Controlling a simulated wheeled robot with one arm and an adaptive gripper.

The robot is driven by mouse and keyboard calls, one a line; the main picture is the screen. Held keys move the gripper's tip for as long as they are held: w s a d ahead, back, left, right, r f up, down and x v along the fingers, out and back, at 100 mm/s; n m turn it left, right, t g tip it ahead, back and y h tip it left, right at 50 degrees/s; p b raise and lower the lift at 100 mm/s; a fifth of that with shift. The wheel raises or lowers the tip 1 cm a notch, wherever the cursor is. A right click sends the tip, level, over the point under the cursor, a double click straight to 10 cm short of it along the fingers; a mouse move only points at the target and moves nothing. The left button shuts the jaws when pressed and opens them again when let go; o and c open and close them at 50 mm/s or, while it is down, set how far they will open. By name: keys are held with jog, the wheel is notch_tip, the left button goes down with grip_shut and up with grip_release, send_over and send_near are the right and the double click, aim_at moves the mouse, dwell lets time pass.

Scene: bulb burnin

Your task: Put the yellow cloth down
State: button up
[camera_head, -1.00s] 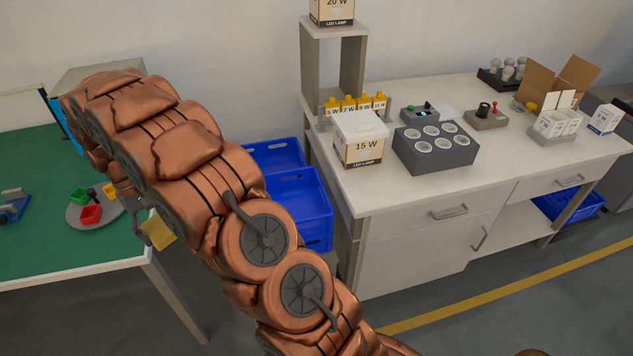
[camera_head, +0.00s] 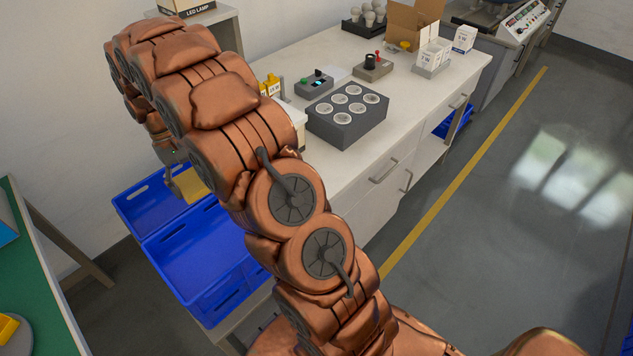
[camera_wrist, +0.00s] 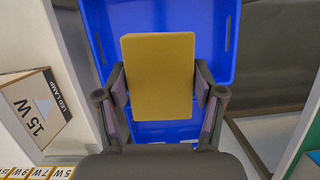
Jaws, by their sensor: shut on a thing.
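The yellow cloth (camera_wrist: 160,75) is a flat, folded-looking rectangular block in the wrist view. My gripper (camera_wrist: 160,92) is shut on it, with one finger on each side. In the head view the yellow cloth (camera_head: 188,186) shows partly behind my arm, and it hangs from my gripper (camera_head: 174,168). It is in the air, with blue bins behind and below it. How far it is above the bins I cannot tell.
Blue bins (camera_head: 178,258) stand left of the white workbench (camera_head: 425,98). A grey block with several round sockets (camera_head: 346,119) sits on the bench. A 15 W lamp box (camera_wrist: 36,108) stands beside my gripper. A green table (camera_head: 42,285) is at the left.

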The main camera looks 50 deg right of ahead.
jog(key=s+d+f+m+y+b, duration=0.1)
jog(key=s+d+f+m+b, duration=0.1)
jog(key=s+d, duration=0.4)
jog(key=s+d+f+m+t+y+b, duration=0.1)
jog(key=s+d+f+m+b, duration=0.1)
jog(key=s+d+m+b, duration=0.2)
jog(key=s+d+f+m+b, duration=0.2)
jog(key=s+d+m, duration=0.3)
jog(key=s+d, duration=0.4)
jog(key=shift+s+d+m+t+y+b, duration=0.15)
jog(key=shift+d+t+y+b, duration=0.1)
jog(key=shift+d, duration=1.65)
jog(key=shift+d+m+t+y+b, duration=0.15)
jog(key=shift+d+b, duration=0.1)
jog(key=shift+d, duration=1.6)
jog(key=s+d+f+m+t+b, duration=0.1)
jog(key=s+d+m, duration=0.3)
jog(key=s, duration=0.5)
jog(key=shift+s+f+b, duration=0.25)
jog(key=shift+f+b, duration=0.25)
jog(key=shift+b, duration=0.4)
jog(key=shift+w, duration=0.1)
